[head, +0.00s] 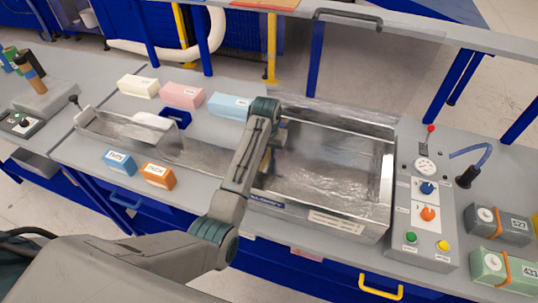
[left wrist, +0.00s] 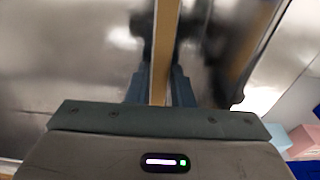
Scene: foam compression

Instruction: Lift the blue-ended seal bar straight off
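The seal bar shows in the left wrist view as a narrow tan strip (left wrist: 165,45) running up the picture. My left gripper (left wrist: 160,88) has one dark finger close against each side of it and looks shut on it. In the head view, my left gripper (head: 263,160) is at the left side of the open metal chamber (head: 388,170), largely hidden behind my forearm. Only a small tan patch of the bar shows there. Its blue ends cannot be made out in either view. My right gripper is not in view.
A control panel (head: 421,205) with knobs and buttons stands right of the chamber. Cream (head: 138,86), pink (head: 181,95) and light blue (head: 229,105) blocks lie behind my arm. Blue (head: 120,162) and orange (head: 159,175) boxes lie at front left. Shiny chamber walls surround the gripper.

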